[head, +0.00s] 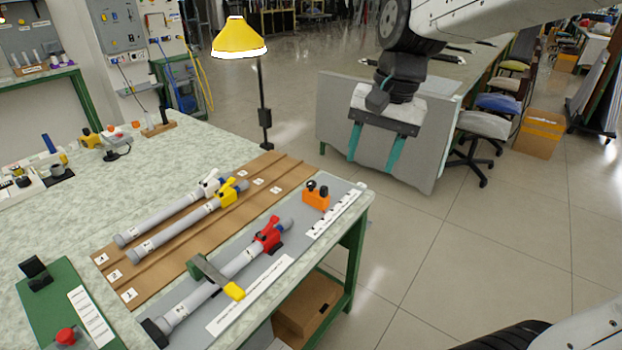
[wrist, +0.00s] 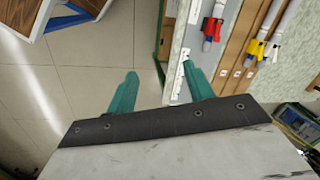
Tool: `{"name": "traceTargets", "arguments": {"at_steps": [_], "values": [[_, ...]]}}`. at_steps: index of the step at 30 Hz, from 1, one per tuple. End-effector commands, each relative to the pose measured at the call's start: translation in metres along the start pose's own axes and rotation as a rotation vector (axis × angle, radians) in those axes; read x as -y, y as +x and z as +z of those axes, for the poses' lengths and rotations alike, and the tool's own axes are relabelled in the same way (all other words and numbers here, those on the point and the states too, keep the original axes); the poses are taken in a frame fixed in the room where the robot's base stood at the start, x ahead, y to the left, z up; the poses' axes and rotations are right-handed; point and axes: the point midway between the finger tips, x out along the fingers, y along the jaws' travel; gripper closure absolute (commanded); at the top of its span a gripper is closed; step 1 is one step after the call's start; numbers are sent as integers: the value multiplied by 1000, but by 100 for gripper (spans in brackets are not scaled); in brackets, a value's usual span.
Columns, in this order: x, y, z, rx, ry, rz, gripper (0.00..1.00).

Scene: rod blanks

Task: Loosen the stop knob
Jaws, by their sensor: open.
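An orange stop block (head: 316,199) with small black knobs on top stands on a grey fixture board (head: 345,186) near the table's right corner, beside a white scale strip (head: 335,212). A grey rod (head: 215,290) with a red clamp (head: 268,235) lies on the same board. My gripper (head: 373,155) is open and empty, with teal fingers pointing down, up and to the right of the block, beyond the table edge. In the wrist view my gripper (wrist: 160,72) has its fingers spread; the red clamp (wrist: 210,30) shows there, and I cannot make out the orange block.
Two rods with white and yellow clamps (head: 228,192) lie on a brown grooved board (head: 165,236). A green bar with a yellow handle (head: 234,291) crosses the red-clamped rod. A yellow lamp (head: 239,38) stands behind the table. A grey panel (head: 335,130) stands behind my gripper.

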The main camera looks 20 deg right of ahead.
Motion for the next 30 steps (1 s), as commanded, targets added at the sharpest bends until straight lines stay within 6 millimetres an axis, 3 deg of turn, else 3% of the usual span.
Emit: {"name": "traceTargets", "arguments": {"at_steps": [1,8,15,21,25,30], "values": [[14,8,-24,21,81,-9,48],[68,57,-123,96,470,-59,48],[104,137,-216,177,865,-86,48],[115,190,-260,221,1080,-92,48],[117,206,-270,232,1139,-94,48],[121,225,-270,237,1152,-92,48]]}}
